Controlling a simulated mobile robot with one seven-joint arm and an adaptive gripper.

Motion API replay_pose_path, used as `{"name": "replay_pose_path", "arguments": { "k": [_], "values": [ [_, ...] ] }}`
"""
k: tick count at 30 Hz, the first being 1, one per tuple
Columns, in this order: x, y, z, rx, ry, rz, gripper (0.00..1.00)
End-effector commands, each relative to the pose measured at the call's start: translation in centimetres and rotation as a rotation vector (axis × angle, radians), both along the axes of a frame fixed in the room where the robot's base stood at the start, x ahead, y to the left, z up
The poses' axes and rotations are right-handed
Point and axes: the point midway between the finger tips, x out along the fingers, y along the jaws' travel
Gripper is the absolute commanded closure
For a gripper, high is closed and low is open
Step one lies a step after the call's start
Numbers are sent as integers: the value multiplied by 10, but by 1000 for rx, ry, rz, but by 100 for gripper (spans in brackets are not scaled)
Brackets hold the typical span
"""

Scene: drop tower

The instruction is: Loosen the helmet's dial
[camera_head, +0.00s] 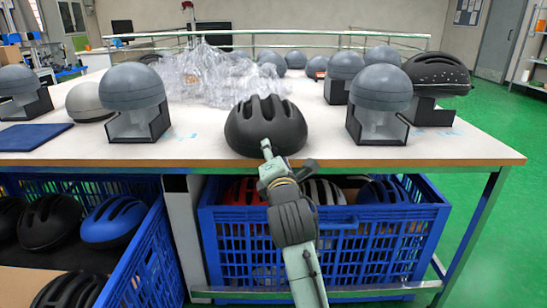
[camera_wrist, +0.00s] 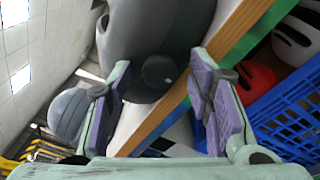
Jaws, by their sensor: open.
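The black helmet (camera_head: 266,122) with vents sits near the front edge of the white table. It fills the upper middle of the wrist view (camera_wrist: 160,25). Its dial (camera_wrist: 158,72) is a round dark knob on the side facing me, hidden in the head view. My gripper (camera_head: 266,148) is at the helmet's near side, just over the table edge. In the wrist view its two purple-padded fingers (camera_wrist: 160,80) are open, one on each side of the dial, with gaps visible. Nothing is held.
The table's wooden edge (camera_head: 400,161) runs close by my gripper. Blue crates with helmets (camera_head: 325,233) stand below it. Grey headforms on black stands (camera_head: 379,100) flank the helmet left and right. Clear plastic wrap (camera_head: 205,75) lies behind. Bare tabletop is free on both sides.

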Motion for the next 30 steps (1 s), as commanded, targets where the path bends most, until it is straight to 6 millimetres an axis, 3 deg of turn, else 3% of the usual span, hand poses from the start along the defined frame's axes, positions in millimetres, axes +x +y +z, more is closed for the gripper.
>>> {"name": "replay_pose_path", "arguments": {
  "k": [10,21,30],
  "values": [
    [-6,-1,0,1,0,0,52],
    [-63,-8,0,0,-1,0,52],
    [-75,-9,0,0,0,1,52]
  ]
}}
